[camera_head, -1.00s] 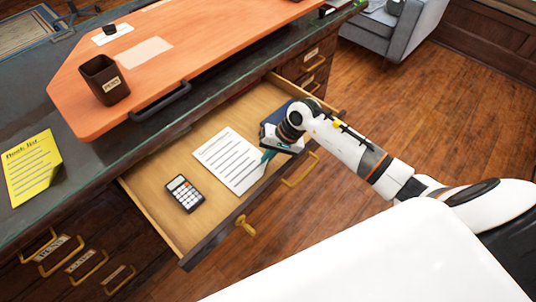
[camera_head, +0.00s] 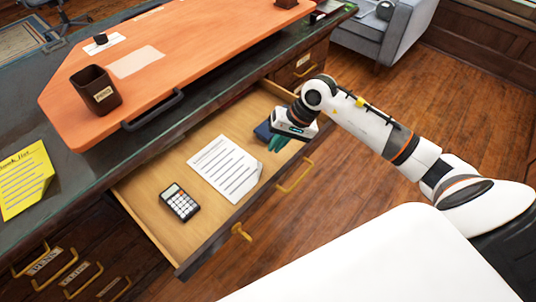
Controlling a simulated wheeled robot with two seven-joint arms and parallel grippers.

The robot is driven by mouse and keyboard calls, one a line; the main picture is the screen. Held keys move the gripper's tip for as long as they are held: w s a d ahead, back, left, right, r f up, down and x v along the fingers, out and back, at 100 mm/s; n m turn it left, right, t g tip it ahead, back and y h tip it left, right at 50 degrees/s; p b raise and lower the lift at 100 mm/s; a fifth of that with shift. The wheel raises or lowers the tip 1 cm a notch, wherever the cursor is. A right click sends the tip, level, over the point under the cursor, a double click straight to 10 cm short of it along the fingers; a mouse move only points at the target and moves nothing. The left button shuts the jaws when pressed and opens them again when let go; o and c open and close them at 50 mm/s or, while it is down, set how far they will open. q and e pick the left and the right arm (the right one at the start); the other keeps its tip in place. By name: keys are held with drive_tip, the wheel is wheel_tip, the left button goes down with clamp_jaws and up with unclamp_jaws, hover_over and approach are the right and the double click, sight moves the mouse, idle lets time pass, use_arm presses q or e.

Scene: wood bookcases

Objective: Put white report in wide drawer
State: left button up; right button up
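The white report (camera_head: 222,165), a sheet with printed lines, lies flat in the open wide drawer (camera_head: 152,205). Its right corner looks slightly curled. My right gripper (camera_head: 278,144) is over the right part of the drawer, just beyond the report's upper right edge and apart from it. Its teal fingertips point down and hold no visible paper. They are too small to tell how far apart they are. My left gripper is not in view.
A calculator (camera_head: 179,202) lies left of the report in the drawer. A dark blue object (camera_head: 264,131) is partly hidden behind my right gripper. The desk carries an orange board (camera_head: 200,50), a pen cup (camera_head: 96,92) and a yellow book list (camera_head: 25,180).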

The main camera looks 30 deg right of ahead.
drive_tip(key=shift+v, duration=1.55)
drive_tip(key=shift+a, duration=0.1)
